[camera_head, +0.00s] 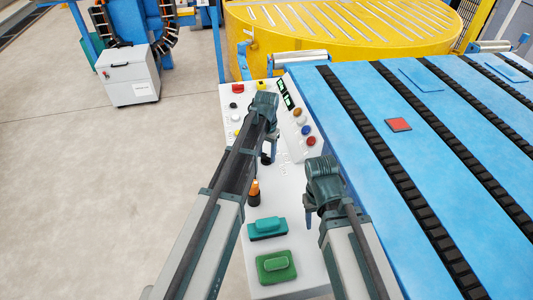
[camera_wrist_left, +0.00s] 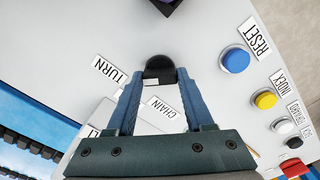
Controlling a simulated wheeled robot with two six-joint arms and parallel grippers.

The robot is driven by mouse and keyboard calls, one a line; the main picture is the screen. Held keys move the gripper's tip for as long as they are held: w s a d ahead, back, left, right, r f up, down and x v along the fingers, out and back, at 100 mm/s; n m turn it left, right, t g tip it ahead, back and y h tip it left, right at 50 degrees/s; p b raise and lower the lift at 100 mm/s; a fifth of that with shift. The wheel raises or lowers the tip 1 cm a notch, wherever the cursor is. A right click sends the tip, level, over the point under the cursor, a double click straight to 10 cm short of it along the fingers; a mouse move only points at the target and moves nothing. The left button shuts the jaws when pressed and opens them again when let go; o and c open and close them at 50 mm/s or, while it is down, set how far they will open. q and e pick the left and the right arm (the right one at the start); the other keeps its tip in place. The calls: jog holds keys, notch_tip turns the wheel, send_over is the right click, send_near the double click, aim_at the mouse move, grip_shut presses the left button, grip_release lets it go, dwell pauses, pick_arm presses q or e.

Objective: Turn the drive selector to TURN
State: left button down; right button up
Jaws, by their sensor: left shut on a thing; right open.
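The drive selector is a black knob (camera_wrist_left: 160,67) on the light panel, with a TURN label (camera_wrist_left: 109,69) on its left and a CHAIN label (camera_wrist_left: 161,107) below it in the left wrist view. My left gripper (camera_wrist_left: 160,82) has its two blue fingers closed on the knob's sides. Which label the knob points at I cannot tell. In the head view the left gripper (camera_head: 268,138) is over the panel's middle and its wrist covers part of the panel. My right gripper (camera_head: 316,217) is open and empty beside the panel's right edge.
A blue RESET button (camera_wrist_left: 235,60), a yellow button (camera_wrist_left: 265,100) and other buttons are near the selector. The blue conveyor table (camera_head: 370,120) lies to the right.

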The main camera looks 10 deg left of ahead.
aim_at(267, 155)
pick_arm(q)
jog(key=shift+m, duration=0.3)
dwell(0.4)
jog(key=shift+c, duration=1.4)
grip_release()
jog(key=shift+r, duration=0.15)
pick_arm(e)
jog(key=shift+r, duration=0.1)
pick_arm(q)
notch_tip(267, 155, up, 14)
jog(key=p, duration=1.4)
jog(key=shift+f, duration=0.25)
pick_arm(e)
notch_tip(267, 155, up, 14)
jog(key=shift+f, duration=0.2)
